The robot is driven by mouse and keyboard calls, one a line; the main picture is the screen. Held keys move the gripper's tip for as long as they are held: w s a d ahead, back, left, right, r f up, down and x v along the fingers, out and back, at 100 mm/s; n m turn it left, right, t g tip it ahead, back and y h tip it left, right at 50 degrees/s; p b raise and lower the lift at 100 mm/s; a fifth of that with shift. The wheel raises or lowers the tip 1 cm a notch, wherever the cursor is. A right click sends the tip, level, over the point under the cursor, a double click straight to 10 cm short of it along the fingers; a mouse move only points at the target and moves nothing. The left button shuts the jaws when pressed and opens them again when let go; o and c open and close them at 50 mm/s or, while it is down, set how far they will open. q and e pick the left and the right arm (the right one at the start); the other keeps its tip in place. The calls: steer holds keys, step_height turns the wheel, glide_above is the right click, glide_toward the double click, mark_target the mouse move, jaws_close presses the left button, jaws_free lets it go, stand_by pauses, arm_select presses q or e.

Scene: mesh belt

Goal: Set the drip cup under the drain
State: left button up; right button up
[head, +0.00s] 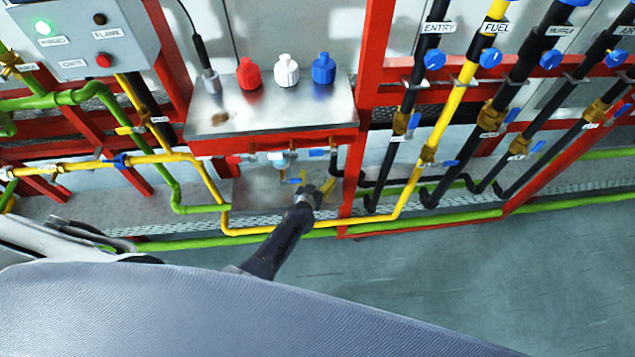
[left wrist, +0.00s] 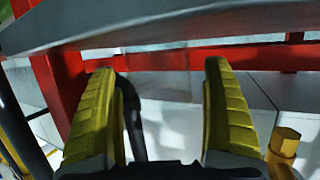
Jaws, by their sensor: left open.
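My left gripper (head: 317,183) reaches in under the steel box with the red, white and blue caps, above the lower metal plate. In the left wrist view its two yellow ridged fingers (left wrist: 160,72) stand wide apart with nothing held between them. A row of small valves (head: 281,158), with red, white and light blue parts, hangs under the box just beyond the gripper. I cannot tell which of these is the drain. My right gripper is not in view.
The steel box (head: 285,109) stands above the gripper, and the lower metal plate (head: 255,192) lies below it. A yellow pipe (head: 270,231) runs along the front. Red frame posts (head: 371,70) stand to the right. In the wrist view a brass fitting (left wrist: 285,142) is beside the right finger.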

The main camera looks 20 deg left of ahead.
arm_select(q)
steer(key=shift+c, duration=0.4)
steer(key=c, duration=1.1)
steer(key=shift+c, duration=0.2)
steer(key=shift+d+r, duration=0.1)
